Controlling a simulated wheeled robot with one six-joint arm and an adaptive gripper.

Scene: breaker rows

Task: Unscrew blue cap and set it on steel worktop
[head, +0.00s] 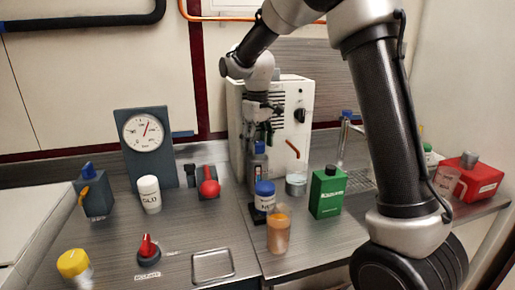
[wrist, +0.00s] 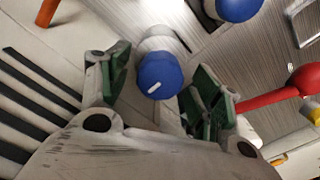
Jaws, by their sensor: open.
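A bottle (head: 259,168) with a blue cap (head: 260,147) stands close in front of the white machine, under my gripper (head: 259,132). In the wrist view the blue cap (wrist: 160,76), with a white mark on top, lies between the two open green-lined fingers of my gripper (wrist: 156,88). I see no clear contact between fingers and cap. A second blue cap (head: 265,187) is on a white jar (head: 264,202) nearer the front; a second blue cap also shows at the top of the wrist view (wrist: 238,8). The grey steel worktop (head: 210,226) lies around them.
An amber cup (head: 279,232) and a green container (head: 328,192) stand near the white jar. The white machine (head: 292,122) is close behind my gripper. A red-knobbed lever (head: 209,188) is to the left.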

